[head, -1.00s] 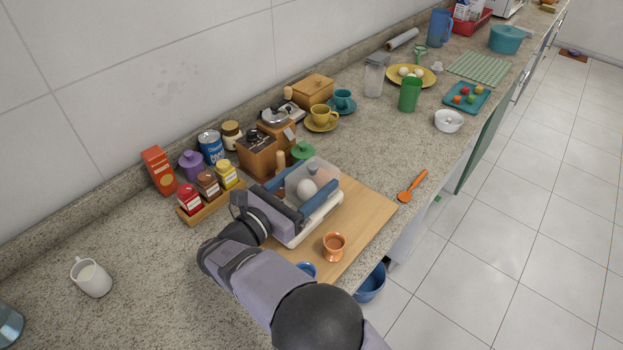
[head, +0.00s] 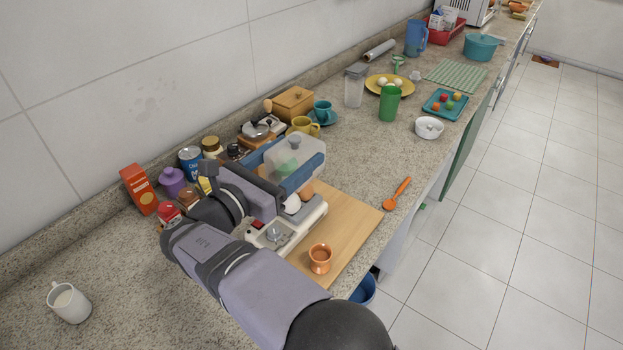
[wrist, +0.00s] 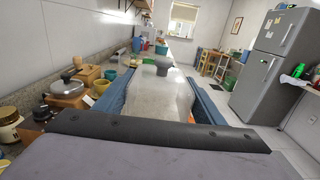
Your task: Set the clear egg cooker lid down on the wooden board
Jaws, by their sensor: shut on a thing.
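My gripper (head: 275,172) is shut on the clear egg cooker lid (head: 303,150) and holds it raised above the counter. In the wrist view the lid (wrist: 160,95) sits between the two blue fingers, its grey knob at the far end. The white egg cooker (head: 312,217) stands below on the wooden board (head: 345,212), uncovered, with a white egg (head: 292,204) and a brown egg (head: 306,191) showing. The gripper and arm hide part of the cooker and the board's left side.
An orange egg cup (head: 320,258) stands on the board's front part. Board surface right of the cooker is clear. An orange spoon (head: 397,193) lies to the right. A yellow cup (head: 304,126), a wooden box (head: 294,103) and jars stand behind the gripper.

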